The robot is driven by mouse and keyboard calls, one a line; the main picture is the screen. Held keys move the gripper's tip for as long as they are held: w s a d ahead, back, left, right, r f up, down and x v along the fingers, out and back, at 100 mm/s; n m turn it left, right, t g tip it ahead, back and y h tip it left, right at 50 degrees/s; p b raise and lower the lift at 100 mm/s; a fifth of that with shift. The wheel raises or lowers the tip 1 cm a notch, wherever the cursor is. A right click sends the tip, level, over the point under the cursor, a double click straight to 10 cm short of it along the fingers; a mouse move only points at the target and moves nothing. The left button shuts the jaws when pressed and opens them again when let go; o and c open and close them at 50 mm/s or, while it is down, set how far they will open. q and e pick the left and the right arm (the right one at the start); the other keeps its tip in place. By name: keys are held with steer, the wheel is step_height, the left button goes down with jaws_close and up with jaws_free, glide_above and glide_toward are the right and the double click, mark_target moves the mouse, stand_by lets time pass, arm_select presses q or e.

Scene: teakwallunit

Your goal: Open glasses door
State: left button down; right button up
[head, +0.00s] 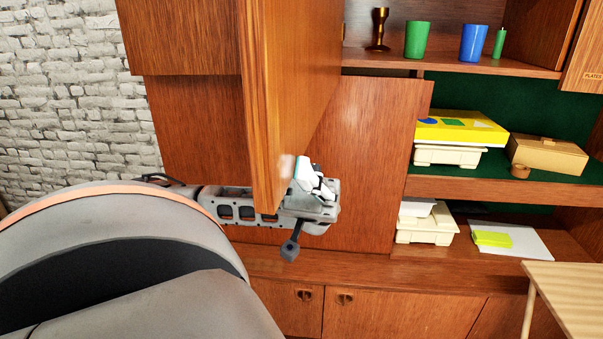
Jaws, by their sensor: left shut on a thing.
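The glasses door (290,80) is a wooden cabinet door that stands swung out toward me, its edge facing the camera. The open shelf to its right holds a brass goblet (379,30), a green cup (417,40) and a blue cup (474,43). My left gripper (298,172) is at the door's lower right part, shut on the door; the arm passes behind the door's bottom corner. The exact grip on the door or its handle is hard to make out. My right gripper is not in view.
Right shelves hold a yellow box (460,128), cream bins (428,226) and a cardboard box (547,155). Another door labelled PLATES (590,65) is at upper right. A light wooden table (570,295) stands at lower right. A brick wall (70,100) is at left.

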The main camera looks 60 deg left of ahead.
arm_select(q)
steer(key=shift+a+r, duration=0.1)
steer(key=shift+r, duration=0.05)
steer(key=c, duration=2.2)
jaws_free()
steer(key=shift+o, duration=0.8)
steer(key=shift+w+f, duration=0.1)
steer(key=shift+f, duration=0.1)
steer(key=v, duration=1.1)
steer(key=shift+w+a+f, duration=0.15)
steer(key=shift+f, duration=0.15)
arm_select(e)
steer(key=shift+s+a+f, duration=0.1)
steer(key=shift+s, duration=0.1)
